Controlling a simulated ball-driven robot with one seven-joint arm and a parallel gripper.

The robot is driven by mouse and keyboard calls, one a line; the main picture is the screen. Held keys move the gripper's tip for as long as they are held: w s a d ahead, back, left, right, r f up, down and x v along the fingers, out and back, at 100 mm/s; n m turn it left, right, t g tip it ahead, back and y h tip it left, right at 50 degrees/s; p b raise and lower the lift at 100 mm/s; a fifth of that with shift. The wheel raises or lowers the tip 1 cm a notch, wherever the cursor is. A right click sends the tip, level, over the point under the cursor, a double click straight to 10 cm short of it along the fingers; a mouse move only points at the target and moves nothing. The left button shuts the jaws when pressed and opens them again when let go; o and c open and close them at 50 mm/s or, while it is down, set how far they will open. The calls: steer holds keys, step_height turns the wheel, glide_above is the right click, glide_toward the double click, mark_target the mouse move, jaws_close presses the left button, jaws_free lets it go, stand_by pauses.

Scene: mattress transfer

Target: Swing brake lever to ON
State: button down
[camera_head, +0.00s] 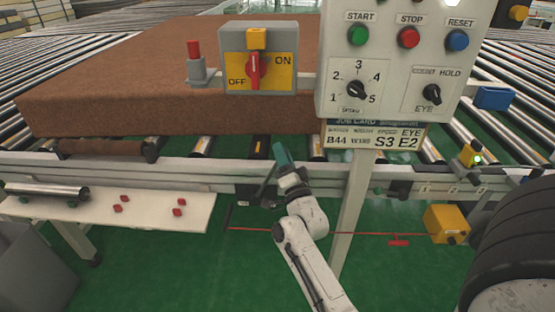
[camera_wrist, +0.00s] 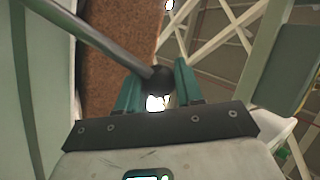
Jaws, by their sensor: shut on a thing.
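The brake lever (camera_wrist: 105,42) is a grey rod ending in a black ball knob (camera_wrist: 159,80) in the wrist view. My gripper (camera_wrist: 158,84) has its teal fingers on both sides of the knob and is shut on it. In the head view my gripper (camera_head: 282,156) is low at the conveyor's front rail, left of the panel post. There the lever is mostly hidden or too small to make out, and I see no ON mark beside it. A separate red rotary switch (camera_head: 253,71) on a yellow OFF/ON plate stands upright between the two words.
A brown mattress (camera_head: 130,75) lies on the rollers behind the front rail (camera_head: 200,172). A control panel (camera_head: 400,95) on a post (camera_head: 352,205) stands right of my gripper. A white shelf (camera_head: 100,210) with red pieces is at left. A red cord (camera_head: 390,235) runs low at right.

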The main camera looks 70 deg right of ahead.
steer(key=shift+s+d+f, duration=0.1)
steer(key=shift+s+d, duration=0.05)
steer(key=shift+s, duration=0.1)
steer(key=c, duration=0.8)
jaws_free()
steer(key=v, duration=1)
steer(key=shift+s+a+f, duration=0.15)
steer(key=shift+a+f, duration=0.1)
steer(key=shift+a, duration=0.05)
